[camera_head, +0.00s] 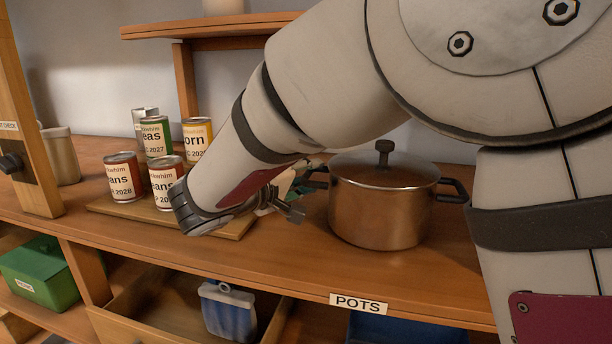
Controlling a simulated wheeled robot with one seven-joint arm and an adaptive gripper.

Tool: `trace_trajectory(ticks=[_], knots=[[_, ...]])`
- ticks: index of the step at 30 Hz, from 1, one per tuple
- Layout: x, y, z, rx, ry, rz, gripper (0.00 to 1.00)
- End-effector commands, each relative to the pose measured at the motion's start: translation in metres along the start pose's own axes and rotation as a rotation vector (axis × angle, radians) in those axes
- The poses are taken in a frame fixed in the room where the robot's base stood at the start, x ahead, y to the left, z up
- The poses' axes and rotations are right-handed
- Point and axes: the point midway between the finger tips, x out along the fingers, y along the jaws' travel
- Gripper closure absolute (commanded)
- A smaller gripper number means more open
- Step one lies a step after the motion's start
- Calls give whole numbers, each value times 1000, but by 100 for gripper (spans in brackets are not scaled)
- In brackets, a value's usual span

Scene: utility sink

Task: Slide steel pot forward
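The steel pot (382,207) stands upright on the wooden counter, right of centre. It has a lid with a dark knob and a dark handle on each side. It looks brownish and metallic. My arm reaches in from the upper right and bends down to the left of the pot. My gripper (291,207) is just left of the pot, near its left handle. My wrist hides most of it, so I cannot tell whether its fingers are open or touching the handle.
Several labelled cans (124,178) stand on a wooden board (232,226) to the left. A "POTS" label (358,303) is on the counter's front edge. Below are a drawer (150,318) with a blue item (229,312) and a green box (42,272). Counter in front of the pot is clear.

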Motion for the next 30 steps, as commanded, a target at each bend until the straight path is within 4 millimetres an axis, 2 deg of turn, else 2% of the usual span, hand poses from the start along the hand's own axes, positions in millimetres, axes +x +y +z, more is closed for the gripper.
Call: trace_trajectory(ticks=[7,11,14,24,30], knots=[[0,0,0,1,1,1,66],[-8,0,-1,1,3,0,66],[-23,0,-1,0,4,-1,66],[-90,0,-1,0,4,-2,66],[-114,0,0,0,2,-1,66]])
